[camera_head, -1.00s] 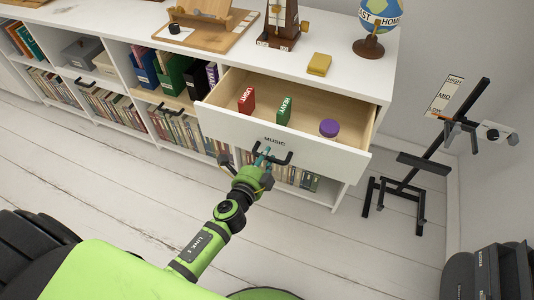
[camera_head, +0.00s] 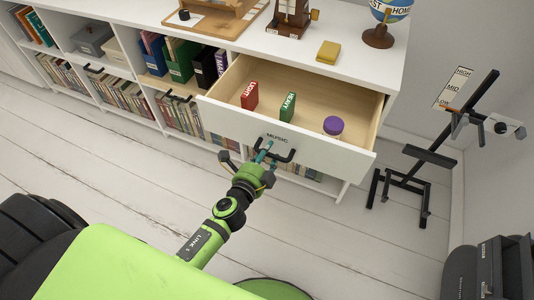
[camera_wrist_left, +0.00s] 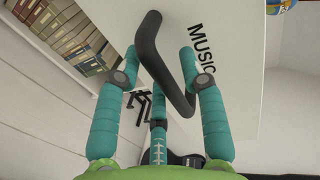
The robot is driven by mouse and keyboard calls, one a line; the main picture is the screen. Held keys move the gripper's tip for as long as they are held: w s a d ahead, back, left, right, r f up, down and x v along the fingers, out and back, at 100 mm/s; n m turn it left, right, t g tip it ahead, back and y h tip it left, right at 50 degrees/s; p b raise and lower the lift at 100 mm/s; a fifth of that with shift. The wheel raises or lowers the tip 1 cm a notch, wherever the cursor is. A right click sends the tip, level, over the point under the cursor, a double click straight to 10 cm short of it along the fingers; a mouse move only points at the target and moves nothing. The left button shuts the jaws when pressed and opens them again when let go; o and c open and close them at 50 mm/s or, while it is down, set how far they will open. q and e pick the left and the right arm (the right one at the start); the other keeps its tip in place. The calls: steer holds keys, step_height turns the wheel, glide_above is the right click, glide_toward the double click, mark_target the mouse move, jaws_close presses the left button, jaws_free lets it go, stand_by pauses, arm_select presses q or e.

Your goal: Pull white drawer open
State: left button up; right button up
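The white drawer (camera_head: 318,146), labelled MUSIC, stands well open from the white cabinet. Its black handle (camera_head: 289,155) is on the front panel. My left gripper (camera_head: 265,151) is at this handle. In the left wrist view its teal fingers (camera_wrist_left: 160,62) lie on both sides of the black handle bar (camera_wrist_left: 166,76), with a third finger below, and appear shut on it. Finger contact is partly hidden. The drawer holds a red LIGHT block (camera_head: 249,96), a green HEAVY block (camera_head: 287,107) and a purple-lidded jar (camera_head: 333,127). My right gripper is not in view.
The white cabinet (camera_head: 370,69) carries a yellow block (camera_head: 328,52), a globe (camera_head: 384,22) and wooden items on top. Books fill the shelves on the left. A black stand (camera_head: 424,158) is at the right. Bare white floor (camera_head: 120,180) lies before the cabinet.

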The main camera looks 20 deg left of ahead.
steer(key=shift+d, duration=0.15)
arm_select(q)
steer(key=shift+s, duration=0.1)
steer(key=v, duration=1.2)
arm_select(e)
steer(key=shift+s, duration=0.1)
arm_select(q)
steer(key=s+d+f+n+g+p, duration=0.1)
steer(key=s+f+n+g+p, duration=0.2)
steer(key=f, duration=0.7)
steer(key=s+f+n+g+p, duration=0.1)
steer(key=s+f+n+g, duration=0.3)
steer(key=f, duration=0.6)
steer(key=s+a+f+n+g+p, duration=0.1)
steer(key=s+a+f+n+g, duration=0.1)
steer(key=s+f, duration=0.4)
steer(key=s+a+f+n+g+p, duration=0.2)
steer(key=s+f+n+g, duration=0.3)
steer(key=s, duration=1.1)
steer(key=shift+a+f+n+g+y+p, duration=0.3)
steer(key=shift+a+f+n, duration=0.25)
steer(key=shift+n, duration=0.45)
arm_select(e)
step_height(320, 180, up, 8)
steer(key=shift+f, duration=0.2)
